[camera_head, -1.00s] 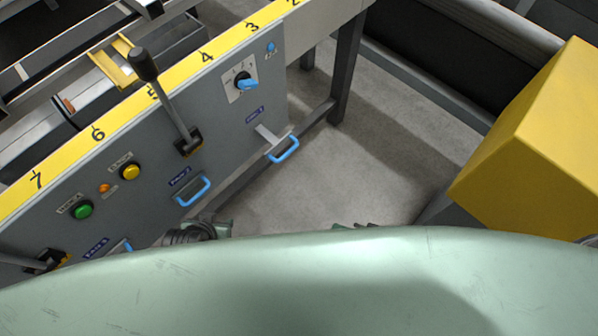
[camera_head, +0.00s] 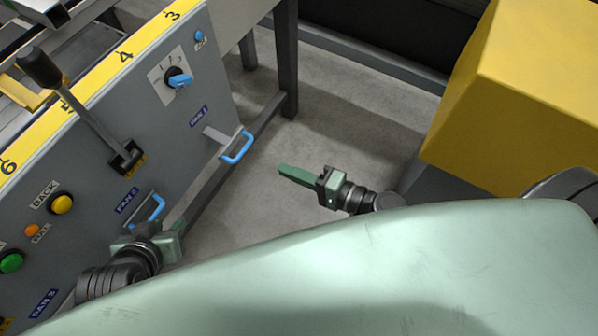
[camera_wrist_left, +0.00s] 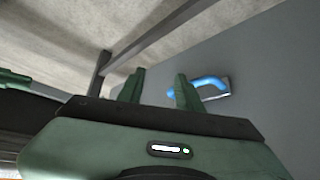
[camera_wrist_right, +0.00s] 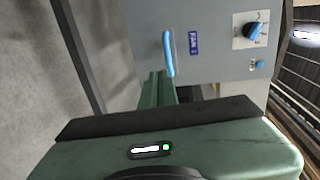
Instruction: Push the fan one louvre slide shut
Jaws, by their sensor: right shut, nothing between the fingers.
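The fan one louvre slide (camera_head: 217,135) sticks out from the grey panel, with a blue loop handle (camera_head: 236,147) at its end and a FAN 1 label above. My right gripper (camera_head: 281,169) is shut and empty, to the right of this handle and apart from it in the head view. In the right wrist view the fan one handle (camera_wrist_right: 168,53) appears just beyond the shut fingertips (camera_wrist_right: 158,74). My left gripper (camera_head: 178,228) is beside the fan two handle (camera_head: 150,208). Its fingers (camera_wrist_left: 160,75) are spread in the left wrist view, with a blue handle (camera_wrist_left: 205,86) near the right finger.
The panel (camera_head: 90,180) also carries a black-knobbed lever (camera_head: 85,105), a blue rotary switch (camera_head: 179,80) and yellow (camera_head: 61,204) and green (camera_head: 11,263) buttons. A table leg (camera_head: 286,60) stands behind. A yellow box (camera_head: 510,100) is at right. Bare floor lies between.

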